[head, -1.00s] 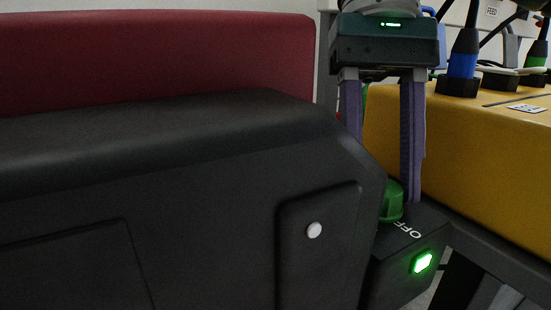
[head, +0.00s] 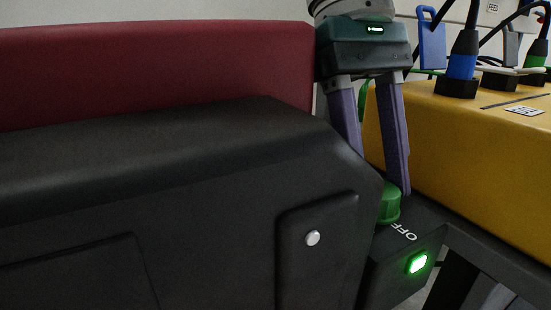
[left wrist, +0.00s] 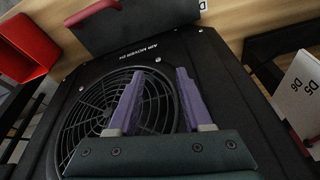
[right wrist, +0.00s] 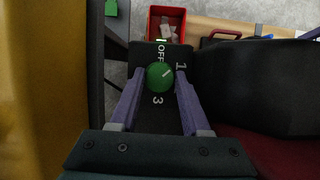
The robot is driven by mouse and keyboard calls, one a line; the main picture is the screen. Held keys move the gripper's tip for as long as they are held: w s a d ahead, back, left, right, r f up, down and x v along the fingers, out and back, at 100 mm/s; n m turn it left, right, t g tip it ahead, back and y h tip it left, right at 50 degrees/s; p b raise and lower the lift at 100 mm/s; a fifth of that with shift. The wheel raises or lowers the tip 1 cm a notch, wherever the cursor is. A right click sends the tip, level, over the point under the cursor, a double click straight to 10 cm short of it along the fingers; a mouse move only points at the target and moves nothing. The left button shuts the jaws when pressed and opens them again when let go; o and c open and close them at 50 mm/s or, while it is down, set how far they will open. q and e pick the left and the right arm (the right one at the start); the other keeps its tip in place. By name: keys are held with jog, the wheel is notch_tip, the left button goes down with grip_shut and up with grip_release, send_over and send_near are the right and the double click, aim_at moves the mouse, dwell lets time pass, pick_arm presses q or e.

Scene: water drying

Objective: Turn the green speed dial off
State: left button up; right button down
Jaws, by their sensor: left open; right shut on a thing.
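The green speed dial (head: 389,205) sits on a black box marked OFF (head: 418,238), beside the black air mover housing (head: 200,200). My right gripper (head: 380,175) reaches down from above, shut on the dial, with its top tilted left. The housing hides its left fingertip. In the right wrist view, the dial (right wrist: 159,77) lies between the purple fingers. Its white mark slants toward the upper right, roughly toward the 1; OFF is above it and 3 below. My left gripper (left wrist: 158,98) is open and empty over the round fan grille (left wrist: 100,115).
A lit green switch (head: 417,263) is on the front of the dial's box. A yellow case (head: 450,140) with plugged-in cables stands close on the right. A dark red panel (head: 150,75) rises behind the housing. A red bin (right wrist: 167,22) shows beyond the box.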

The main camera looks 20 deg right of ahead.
jog(key=shift+c, duration=1.8)
grip_release()
